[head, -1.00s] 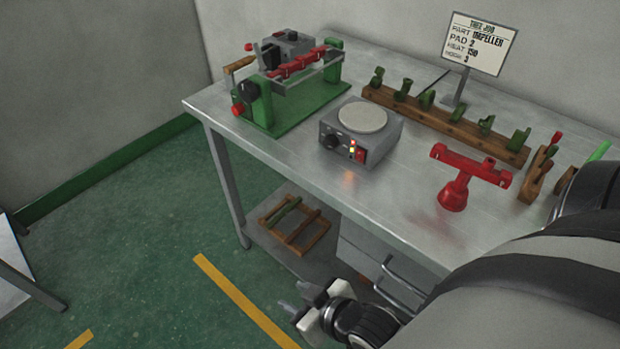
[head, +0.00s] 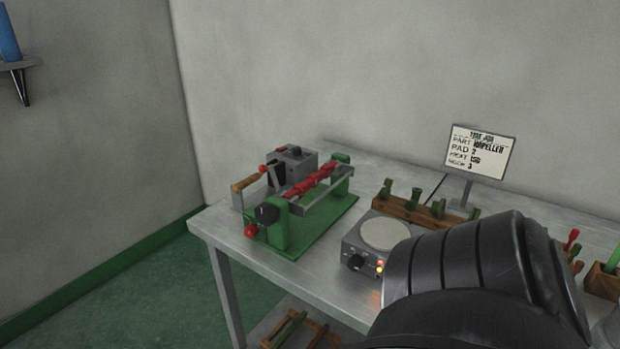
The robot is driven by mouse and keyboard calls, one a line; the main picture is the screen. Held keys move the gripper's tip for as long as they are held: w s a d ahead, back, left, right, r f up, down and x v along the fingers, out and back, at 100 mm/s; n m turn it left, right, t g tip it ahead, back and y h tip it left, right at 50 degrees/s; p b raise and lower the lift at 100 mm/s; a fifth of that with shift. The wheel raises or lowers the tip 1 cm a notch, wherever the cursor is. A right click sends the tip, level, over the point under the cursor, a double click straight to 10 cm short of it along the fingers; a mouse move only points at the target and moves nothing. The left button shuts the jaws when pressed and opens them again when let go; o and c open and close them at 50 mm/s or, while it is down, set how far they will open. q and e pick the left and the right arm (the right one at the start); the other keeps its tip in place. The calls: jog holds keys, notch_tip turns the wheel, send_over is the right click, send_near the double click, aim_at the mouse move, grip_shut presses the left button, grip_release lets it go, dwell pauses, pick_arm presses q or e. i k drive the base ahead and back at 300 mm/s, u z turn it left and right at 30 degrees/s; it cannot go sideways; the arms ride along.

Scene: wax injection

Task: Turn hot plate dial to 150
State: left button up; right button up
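The hot plate (head: 352,237) is a grey box with a round pale plate on top, on the metal table. Its black dial (head: 356,262) is on the front face, left of small lit lamps. The number the dial points to is too small to read. My dark arm covers the table to the right of the hot plate and hides its right front corner. Neither gripper shows in the head view now.
A green-based machine (head: 300,225) with red parts and a black knob stands left of the hot plate. A wooden rack (head: 400,208) with green pieces is behind it. A wooden holder (head: 602,280) is at the right. Bare table (head: 232,232) shows at the left corner.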

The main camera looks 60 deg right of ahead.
aim_at(355, 262)
jog(key=i, duration=1.55)
jog(key=z, duration=2.65)
